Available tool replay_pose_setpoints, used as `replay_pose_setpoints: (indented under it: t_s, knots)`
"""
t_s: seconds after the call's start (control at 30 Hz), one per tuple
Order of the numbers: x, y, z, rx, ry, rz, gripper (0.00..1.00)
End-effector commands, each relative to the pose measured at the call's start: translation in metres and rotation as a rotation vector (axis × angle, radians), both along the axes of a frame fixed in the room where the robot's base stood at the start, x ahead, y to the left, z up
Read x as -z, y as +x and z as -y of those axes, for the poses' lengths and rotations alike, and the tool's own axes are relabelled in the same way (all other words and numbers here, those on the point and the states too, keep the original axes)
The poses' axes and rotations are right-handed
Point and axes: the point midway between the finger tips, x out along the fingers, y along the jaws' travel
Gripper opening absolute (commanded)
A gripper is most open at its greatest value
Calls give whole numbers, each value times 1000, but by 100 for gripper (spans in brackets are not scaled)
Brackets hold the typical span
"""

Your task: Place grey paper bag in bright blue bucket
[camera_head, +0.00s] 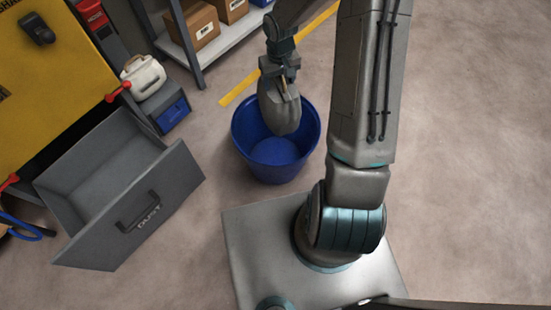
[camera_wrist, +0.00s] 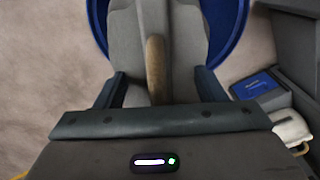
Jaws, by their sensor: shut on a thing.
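The grey paper bag (camera_head: 281,112) hangs from my gripper (camera_head: 283,84), which is shut on its top. In the head view the bag overlaps the far part of the bright blue bucket's opening; how high it hangs is hard to tell. The bright blue bucket (camera_head: 272,172) stands upright on the floor, and the part of its inside that shows is empty. In the wrist view the bag (camera_wrist: 188,40) lies between the fingers of my gripper (camera_wrist: 160,88) and covers most of the bucket (camera_wrist: 234,30), whose blue rim shows on both sides.
An open grey drawer (camera_head: 150,215) juts out left of the bucket. A yellow panel (camera_head: 50,85) is at the far left, with a white container (camera_head: 143,76) and a blue box (camera_head: 172,110) nearby. A shelf with cardboard boxes (camera_head: 200,27) stands behind. The floor at right is clear.

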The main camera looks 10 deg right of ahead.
Motion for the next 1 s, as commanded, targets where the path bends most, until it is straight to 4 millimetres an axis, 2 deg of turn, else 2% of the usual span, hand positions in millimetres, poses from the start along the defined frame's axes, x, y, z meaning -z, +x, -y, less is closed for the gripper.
replay_pose_setpoints:
  t_s: [0.03, 0.1, 0.3, 0.67, 1.0]
  knots:
    - [16, -2, -2, -23, 3, -5, 0]
    - [37, -3, -3, -56, 2, -5, 0]
    - [88, -13, -8, -136, 2, -4, 0]
    - [138, -23, -14, -190, 0, 0, 0]
    - [219, -23, -13, -189, 0, 0, 0]
